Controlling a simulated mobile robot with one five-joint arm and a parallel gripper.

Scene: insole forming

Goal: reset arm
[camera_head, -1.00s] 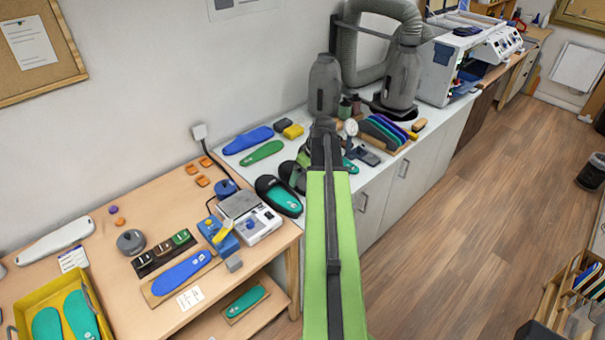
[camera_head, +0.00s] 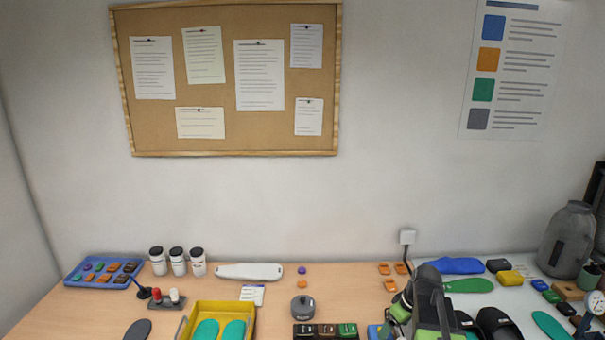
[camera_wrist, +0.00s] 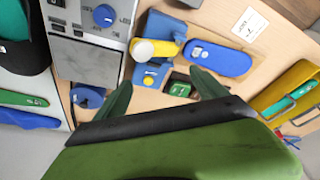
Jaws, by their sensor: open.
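My gripper (camera_wrist: 163,93) shows in the wrist view with its two dark green fingers spread apart and nothing between them. It hangs above the workbench, pointing toward a blue and yellow device (camera_wrist: 155,50) and a small green block (camera_wrist: 180,88). In the head view my green and black arm is folded at the lower right, in front of the bench. The fingertips cannot be made out there.
A yellow tray (camera_head: 188,327) with green insoles (camera_head: 206,331) stands at the front of the bench. A blue insole (camera_wrist: 218,58) and a grey box with a blue knob (camera_wrist: 90,28) lie below the wrist. A corkboard (camera_head: 232,135) hangs above.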

